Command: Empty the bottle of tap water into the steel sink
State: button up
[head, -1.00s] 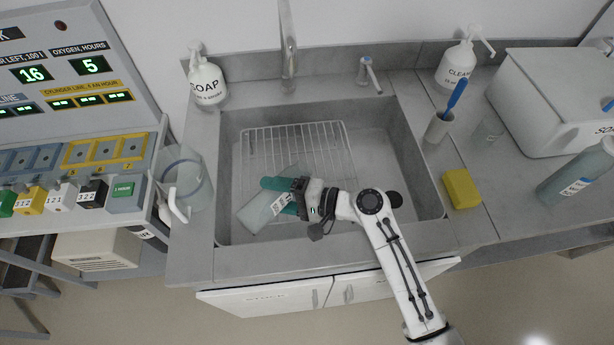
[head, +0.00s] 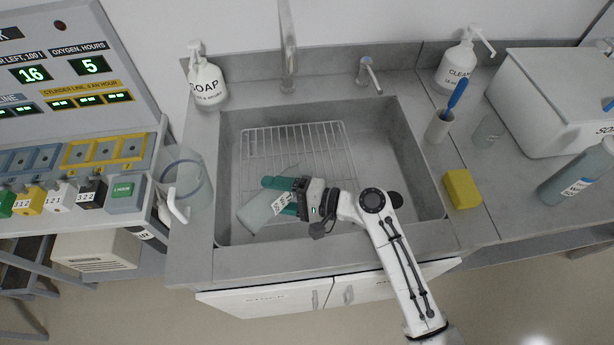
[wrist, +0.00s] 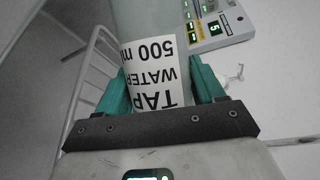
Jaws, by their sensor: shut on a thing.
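The bottle of tap water (head: 262,211) is a pale, see-through bottle with a white label. It is tilted over the steel sink (head: 408,180), its body reaching to the lower left from my gripper (head: 285,196). My gripper's green fingers are shut around it. In the wrist view the label (wrist: 155,65) reads "TAP WATER 500 ml" upside down, between the fingers of my gripper (wrist: 165,90). I cannot make out the water level or any stream.
A wire rack (head: 300,140) lies in the sink, with the tap (head: 288,50) behind. A soap bottle (head: 207,82) and a clear jug (head: 185,180) stand left. A yellow sponge (head: 462,189), a cup with a blue brush (head: 438,127) and a glass (head: 488,131) stand right.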

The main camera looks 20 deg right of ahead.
jog(key=shift+d+r, duration=0.15)
jog(key=shift+r, duration=0.1)
dwell(0.3)
